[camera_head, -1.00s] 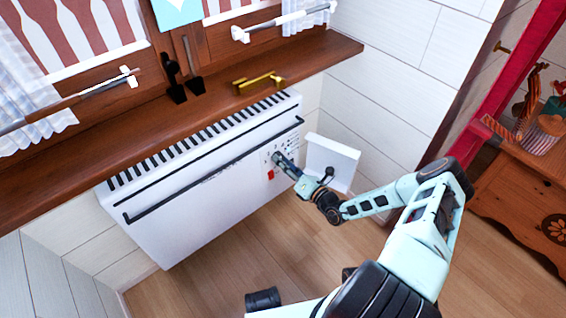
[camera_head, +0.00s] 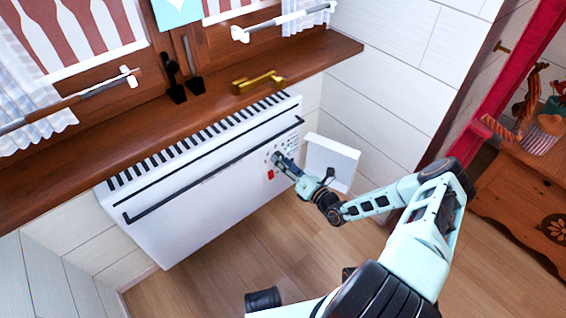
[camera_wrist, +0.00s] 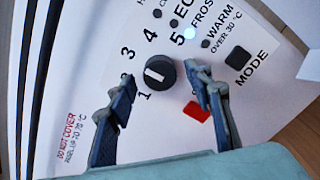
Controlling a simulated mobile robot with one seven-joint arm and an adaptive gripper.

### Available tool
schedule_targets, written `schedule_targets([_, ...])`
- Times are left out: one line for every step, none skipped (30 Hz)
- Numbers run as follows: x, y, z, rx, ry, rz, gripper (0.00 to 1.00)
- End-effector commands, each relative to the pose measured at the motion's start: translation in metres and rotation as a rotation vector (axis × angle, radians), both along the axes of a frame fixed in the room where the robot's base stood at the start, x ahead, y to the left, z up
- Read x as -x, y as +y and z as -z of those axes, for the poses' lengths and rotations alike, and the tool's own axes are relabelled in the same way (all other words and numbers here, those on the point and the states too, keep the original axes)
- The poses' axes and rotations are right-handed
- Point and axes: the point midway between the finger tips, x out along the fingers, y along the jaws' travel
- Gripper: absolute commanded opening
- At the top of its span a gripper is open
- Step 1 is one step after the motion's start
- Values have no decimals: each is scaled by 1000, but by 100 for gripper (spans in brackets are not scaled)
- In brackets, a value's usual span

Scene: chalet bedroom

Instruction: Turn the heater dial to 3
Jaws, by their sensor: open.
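The heater (camera_head: 205,185) is a white panel under the wooden sill in the head view. Its dial (camera_wrist: 160,76) is a round black knob with a white mark, near the middle of the wrist view. The printed numbers 1 to 5 curve around the dial's left and upper side, with 3 (camera_wrist: 127,52) at the upper left. The mark lies on the left part of the knob face; I cannot tell its exact number. My gripper (camera_wrist: 160,84) is open, one finger on each side of the dial, with gaps visible.
An open white flap (camera_head: 332,160) stands right beside my gripper. The wooden sill (camera_head: 215,95) overhangs the heater's top.

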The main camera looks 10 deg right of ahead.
Motion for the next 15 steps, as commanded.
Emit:
schedule_targets([5, -3, 0, 0, 1, 1, 47])
schedule_targets([8, -6, 0, 0, 1, 2, 47])
schedule_targets([14, -9, 0, 1, 2, 2, 47])
schedule_targets([19, -11, 0, 0, 2, 2, 47])
schedule_targets([24, -15, 0, 1, 3, 3, 47])
schedule_targets([32, -19, -1, 1, 2, 4, 47])
schedule_targets([38, -22, -1, 0, 2, 2, 47])
schedule_targets([44, -25, -2, 0, 2, 4, 47])
schedule_targets([52, -29, -1, 1, 3, 3, 47])
schedule_targets([58, -32, -2, 1, 3, 3, 47])
schedule_targets([63, -35, -2, 0, 2, 3, 47])
schedule_targets([70, -39, -2, 1, 3, 3, 47])
schedule_targets([75, -42, -2, 1, 3, 3, 47])
schedule_targets([79, -44, -3, 1, 2, 2, 47])
schedule_targets([85, -47, -3, 0, 2, 3, 47])
